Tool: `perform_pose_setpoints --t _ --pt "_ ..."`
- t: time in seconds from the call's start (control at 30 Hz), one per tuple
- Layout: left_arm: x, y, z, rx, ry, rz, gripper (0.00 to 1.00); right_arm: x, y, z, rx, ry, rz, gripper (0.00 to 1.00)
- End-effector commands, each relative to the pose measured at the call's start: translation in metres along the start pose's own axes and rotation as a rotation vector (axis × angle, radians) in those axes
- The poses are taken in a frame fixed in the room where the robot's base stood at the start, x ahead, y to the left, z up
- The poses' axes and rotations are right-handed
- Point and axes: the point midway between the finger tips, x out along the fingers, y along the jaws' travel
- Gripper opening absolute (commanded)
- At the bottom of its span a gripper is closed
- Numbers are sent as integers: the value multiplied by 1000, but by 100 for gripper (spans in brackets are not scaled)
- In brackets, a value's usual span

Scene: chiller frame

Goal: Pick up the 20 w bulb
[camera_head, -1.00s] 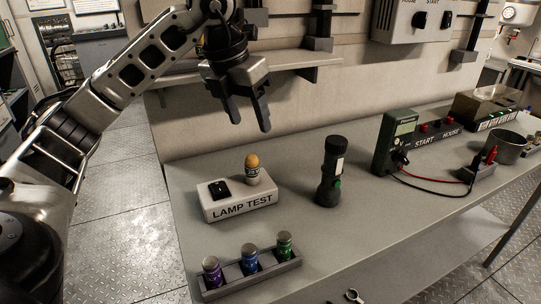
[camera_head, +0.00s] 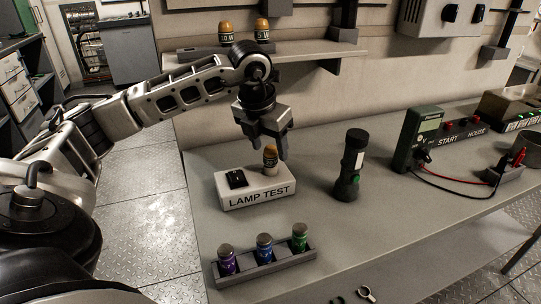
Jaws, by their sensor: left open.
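An amber-topped bulb (camera_head: 270,159) stands upright in the white LAMP TEST box (camera_head: 257,191) on the bench. Two similar bulbs, a left one (camera_head: 226,34) and a right one (camera_head: 262,30), stand on the wall shelf; their wattage labels are too small to read for certain. My left gripper (camera_head: 268,147) points down with its fingers apart, at the top of the bulb in the test box. The fingers look to be on either side of that bulb's tip; I cannot tell whether they touch it. My right gripper is out of view.
A dark flashlight (camera_head: 350,165) stands right of the test box. A grey rack (camera_head: 290,264) with purple, blue and green cylinders is in front. A green meter (camera_head: 418,140) with leads is further right. The wall shelf (camera_head: 300,50) overhangs behind my gripper.

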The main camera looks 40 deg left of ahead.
Motion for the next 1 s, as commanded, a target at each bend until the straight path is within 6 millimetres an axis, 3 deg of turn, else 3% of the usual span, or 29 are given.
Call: perform_pose_setpoints --t 0.2,0.43,0.47,0.6,0.63,1.0 --pt "25 0 0 0 1 0 55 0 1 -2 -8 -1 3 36" --pt "26 0 0 0 -1 -1 55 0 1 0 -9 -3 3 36" --pt "26 0 0 0 -1 -1 49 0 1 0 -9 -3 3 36" --pt "26 0 0 0 -1 0 10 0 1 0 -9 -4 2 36" --pt "26 0 0 0 -1 -1 7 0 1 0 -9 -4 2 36" --pt "23 0 1 -1 -1 0 3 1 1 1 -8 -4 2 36"
